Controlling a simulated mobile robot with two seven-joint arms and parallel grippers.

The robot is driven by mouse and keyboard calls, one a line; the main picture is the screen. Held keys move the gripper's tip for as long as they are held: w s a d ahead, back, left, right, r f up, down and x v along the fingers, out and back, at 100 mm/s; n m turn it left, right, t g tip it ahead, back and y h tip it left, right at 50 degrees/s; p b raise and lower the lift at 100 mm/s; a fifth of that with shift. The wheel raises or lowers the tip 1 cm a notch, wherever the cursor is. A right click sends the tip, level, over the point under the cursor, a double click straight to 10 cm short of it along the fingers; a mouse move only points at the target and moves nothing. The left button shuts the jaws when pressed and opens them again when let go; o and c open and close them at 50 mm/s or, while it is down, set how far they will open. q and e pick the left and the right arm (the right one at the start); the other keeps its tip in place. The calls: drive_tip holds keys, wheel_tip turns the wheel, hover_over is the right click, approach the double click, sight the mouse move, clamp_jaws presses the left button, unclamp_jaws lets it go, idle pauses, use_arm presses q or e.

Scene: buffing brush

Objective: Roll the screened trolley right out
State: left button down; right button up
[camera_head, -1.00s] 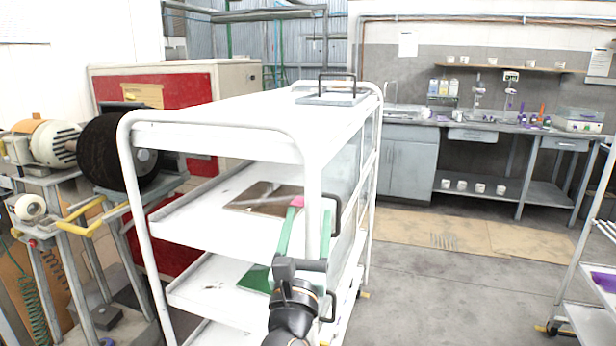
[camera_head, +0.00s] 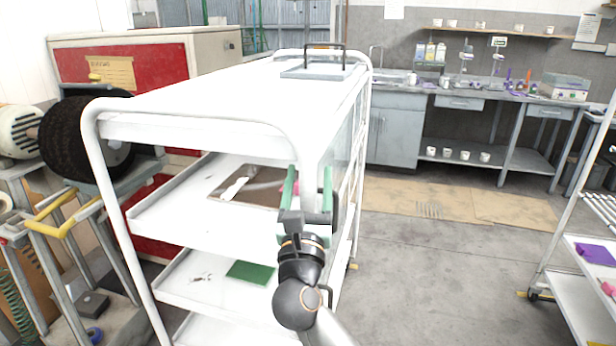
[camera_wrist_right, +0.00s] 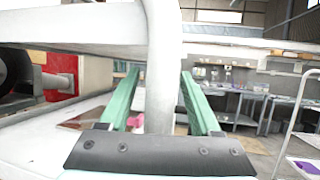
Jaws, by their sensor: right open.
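The screened trolley (camera_head: 190,130) is a tall white tube-framed cart with several shelves and a clear panel on its right side. It stands upright in the middle of the head view. My right gripper (camera_head: 307,180), with green fingers, is open at the trolley's near right corner post. In the right wrist view the white post (camera_wrist_right: 163,70) stands between the two open fingers (camera_wrist_right: 160,95), with a gap showing on each side. Black handles show beside the post, partly hidden by my gripper. My left gripper is not in view.
A bench grinder with a dark buffing wheel (camera_head: 75,140) stands close on the trolley's left, before a red cabinet (camera_head: 130,75). Another white trolley (camera_head: 575,290) stands at the far right. Grey floor (camera_head: 440,270) between the trolleys is clear, with cardboard (camera_head: 480,203) lying beyond.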

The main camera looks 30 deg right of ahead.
drive_tip(key=c, duration=1)
clamp_jaws()
drive_tip(key=shift+a, duration=0.1)
